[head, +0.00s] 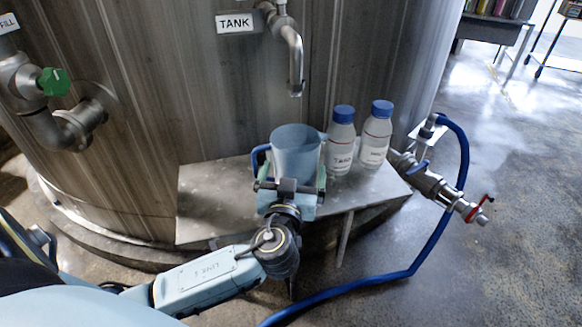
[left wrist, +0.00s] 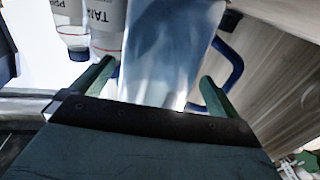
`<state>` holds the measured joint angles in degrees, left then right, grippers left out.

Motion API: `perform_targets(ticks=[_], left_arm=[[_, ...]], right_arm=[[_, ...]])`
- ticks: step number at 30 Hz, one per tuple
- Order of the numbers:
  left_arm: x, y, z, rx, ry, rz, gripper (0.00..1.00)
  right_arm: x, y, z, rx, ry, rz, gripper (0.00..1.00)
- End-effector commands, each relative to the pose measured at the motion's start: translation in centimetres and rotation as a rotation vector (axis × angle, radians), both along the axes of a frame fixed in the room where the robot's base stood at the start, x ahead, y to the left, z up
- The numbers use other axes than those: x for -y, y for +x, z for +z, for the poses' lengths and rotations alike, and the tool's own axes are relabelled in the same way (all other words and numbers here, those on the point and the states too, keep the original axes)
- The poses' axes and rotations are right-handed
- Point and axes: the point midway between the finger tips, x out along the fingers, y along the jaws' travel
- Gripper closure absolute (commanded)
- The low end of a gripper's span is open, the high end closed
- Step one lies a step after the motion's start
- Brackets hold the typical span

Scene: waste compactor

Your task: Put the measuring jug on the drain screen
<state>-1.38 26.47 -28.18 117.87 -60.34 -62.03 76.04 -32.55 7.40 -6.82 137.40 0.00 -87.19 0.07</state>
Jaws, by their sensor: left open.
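The measuring jug (head: 296,148) is a translucent blue vessel with a blue handle, upright at the metal shelf in front of the tank. It also shows in the left wrist view (left wrist: 165,50), with its handle (left wrist: 228,68) at the right. My left gripper (head: 290,178) is open at the near side of the jug. In the left wrist view the green fingers (left wrist: 157,85) stand apart, with the jug's wall between or just beyond them; contact cannot be told. The gripper hides the jug's lower part. I cannot make out a distinct drain screen. My right gripper is not in view.
Two blue-capped bottles (head: 342,140) (head: 376,135) stand right of the jug on the metal shelf (head: 205,200). A steel spout (head: 296,70) hangs from the tank above. A valve (head: 440,187) with a blue hose (head: 462,160) is at the right. The shelf's left part is clear.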

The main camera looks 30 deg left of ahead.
Motion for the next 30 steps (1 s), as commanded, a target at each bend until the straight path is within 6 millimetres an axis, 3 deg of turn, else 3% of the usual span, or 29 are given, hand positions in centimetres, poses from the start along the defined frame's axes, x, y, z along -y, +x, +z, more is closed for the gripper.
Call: perform_targets(ticks=[6,16,24,30], left_arm=[[-1.4,2.8,0.4,0.001,0.004,0.001,0.00],[-1.6,3.3,0.3,-0.003,0.001,0.000,0.00],[-1.6,3.3,0.4,-0.002,0.001,0.000,0.35],[-1.6,3.3,0.4,0.000,0.001,0.000,0.35]], right_arm=[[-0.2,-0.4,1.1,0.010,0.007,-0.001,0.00],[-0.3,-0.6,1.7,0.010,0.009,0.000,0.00],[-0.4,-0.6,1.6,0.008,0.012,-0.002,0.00],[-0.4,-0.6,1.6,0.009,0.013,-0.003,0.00]])
